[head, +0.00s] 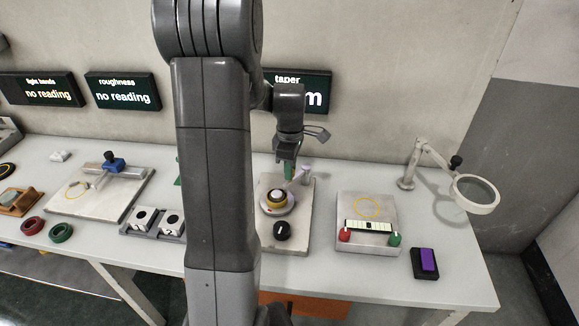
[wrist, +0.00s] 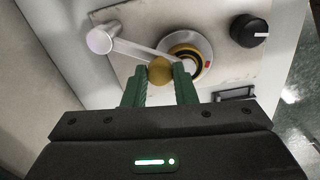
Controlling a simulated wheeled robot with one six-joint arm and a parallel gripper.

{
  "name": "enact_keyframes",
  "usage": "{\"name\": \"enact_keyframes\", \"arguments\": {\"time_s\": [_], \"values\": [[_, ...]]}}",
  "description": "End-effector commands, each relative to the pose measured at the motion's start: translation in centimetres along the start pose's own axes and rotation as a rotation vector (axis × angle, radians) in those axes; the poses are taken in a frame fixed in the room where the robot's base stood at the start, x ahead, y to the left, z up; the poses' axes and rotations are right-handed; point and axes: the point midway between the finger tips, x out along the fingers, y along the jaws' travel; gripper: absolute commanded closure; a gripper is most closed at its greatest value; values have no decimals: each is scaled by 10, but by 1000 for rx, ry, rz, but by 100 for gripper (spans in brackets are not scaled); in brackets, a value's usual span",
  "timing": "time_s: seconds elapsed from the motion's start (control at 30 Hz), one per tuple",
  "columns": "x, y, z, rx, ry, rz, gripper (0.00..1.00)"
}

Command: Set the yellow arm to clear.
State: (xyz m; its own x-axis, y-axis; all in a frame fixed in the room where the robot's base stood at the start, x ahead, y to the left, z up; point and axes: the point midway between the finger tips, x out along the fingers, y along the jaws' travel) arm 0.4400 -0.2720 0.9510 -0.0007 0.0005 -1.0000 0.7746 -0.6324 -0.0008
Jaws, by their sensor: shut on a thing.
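The station is a pale plate (head: 298,235) with a round grey disc on it, bearing a yellow ring and a dark ring around a white centre (head: 277,196). A pale lilac post (head: 305,172) stands beside it, and its thin arm (wrist: 136,49) reaches over to the disc. A yellow round knob (wrist: 160,70) sits by the arm near the disc's edge. My gripper (wrist: 159,76) is shut on the yellow knob with its green fingers; it also shows in the head view (head: 288,170). The disc (wrist: 203,46) has a small red mark on its rim. No clear label is readable.
A black dial (head: 282,230) is at the plate's front. To the right are a plate with a black-and-white bar (head: 368,226), a purple-topped block (head: 426,262) and a magnifier (head: 476,194). My arm hides part of the bench and the taper display (head: 318,99).

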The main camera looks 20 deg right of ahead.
Motion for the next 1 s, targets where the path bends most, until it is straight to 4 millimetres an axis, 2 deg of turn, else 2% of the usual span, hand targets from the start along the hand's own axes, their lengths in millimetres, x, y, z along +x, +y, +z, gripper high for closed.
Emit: {"name": "enact_keyframes", "arguments": {"time_s": [0.27, 0.6, 1.0], "values": [[0, -4, 13, -167, 0, 1, 100], [0, -7, 34, -483, 0, 2, 100], [0, -3, 49, -793, -1, 1, 100]]}}
